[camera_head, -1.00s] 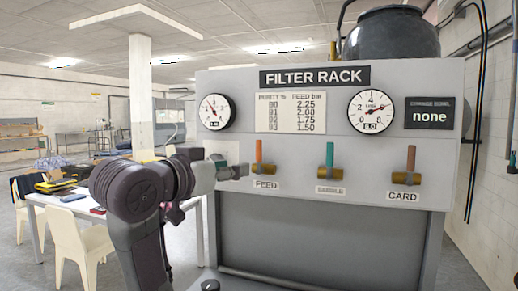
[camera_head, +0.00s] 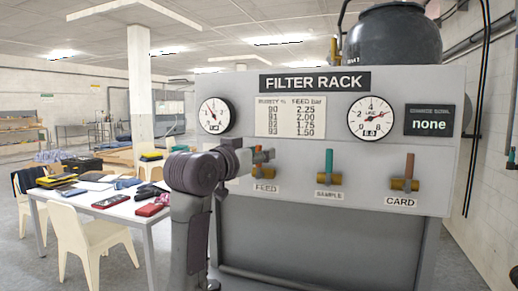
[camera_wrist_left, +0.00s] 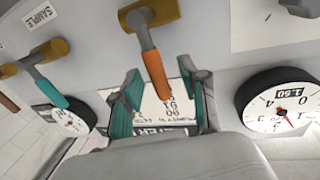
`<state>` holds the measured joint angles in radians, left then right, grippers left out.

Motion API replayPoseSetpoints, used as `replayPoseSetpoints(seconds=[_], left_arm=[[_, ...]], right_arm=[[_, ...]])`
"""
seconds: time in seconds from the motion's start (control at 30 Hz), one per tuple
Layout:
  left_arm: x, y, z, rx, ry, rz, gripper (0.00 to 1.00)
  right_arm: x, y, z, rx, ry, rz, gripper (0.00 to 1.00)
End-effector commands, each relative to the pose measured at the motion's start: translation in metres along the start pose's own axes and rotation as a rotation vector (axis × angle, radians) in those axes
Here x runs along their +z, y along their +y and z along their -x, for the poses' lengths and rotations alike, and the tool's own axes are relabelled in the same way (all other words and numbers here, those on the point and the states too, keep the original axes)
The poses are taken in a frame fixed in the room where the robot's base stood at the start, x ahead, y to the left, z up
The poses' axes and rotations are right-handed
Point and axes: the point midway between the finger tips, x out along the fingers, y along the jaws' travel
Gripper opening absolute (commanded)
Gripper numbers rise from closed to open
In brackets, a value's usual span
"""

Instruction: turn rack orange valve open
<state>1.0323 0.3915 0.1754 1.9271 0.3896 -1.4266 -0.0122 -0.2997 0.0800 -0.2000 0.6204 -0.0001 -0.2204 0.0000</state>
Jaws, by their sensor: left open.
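The FEED valve has a brass body (camera_head: 263,172) and an orange handle (camera_head: 257,150) that points up, on the filter rack front (camera_head: 330,235). My left gripper (camera_head: 264,157) is at this handle and partly covers it. In the left wrist view, the orange handle (camera_wrist_left: 155,75) reaches in between the two teal fingers of my open left gripper (camera_wrist_left: 160,92). A gap shows on each side of the handle; contact at depth is unclear. The CARD valve (camera_head: 406,180) has a brownish-orange upright handle. My right gripper is not in view.
The SAMPLE valve with a teal handle (camera_head: 329,165) sits between FEED and CARD. Above are a left gauge (camera_head: 214,115), a right gauge (camera_head: 371,118) and a display reading "none" (camera_head: 429,120). A cluttered table (camera_head: 130,208) and white chairs (camera_head: 88,240) stand at left.

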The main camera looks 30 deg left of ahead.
Motion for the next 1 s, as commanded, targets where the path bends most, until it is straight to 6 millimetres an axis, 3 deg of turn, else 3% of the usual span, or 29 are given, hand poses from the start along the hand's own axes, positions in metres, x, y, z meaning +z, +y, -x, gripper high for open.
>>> replayPoseSetpoints(seconds=[0.37, 0.6, 0.63, 1.0], left_arm=[[0.0006, -0.0001, -0.0053, -0.001, 0.0, 0.0, 0.42], [0.0004, -0.0002, -0.0051, -0.001, 0.0, 0.0, 0.02], [0.0004, -0.0002, -0.0051, -0.001, 0.0, 0.0, 0.0], [0.0001, -0.0001, -0.005, -0.001, -0.001, -0.003, 0.0]], right_arm=[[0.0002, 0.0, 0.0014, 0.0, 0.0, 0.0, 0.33], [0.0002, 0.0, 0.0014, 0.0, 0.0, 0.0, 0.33], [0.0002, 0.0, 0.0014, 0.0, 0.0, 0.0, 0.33], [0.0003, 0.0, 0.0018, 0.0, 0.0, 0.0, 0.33]])
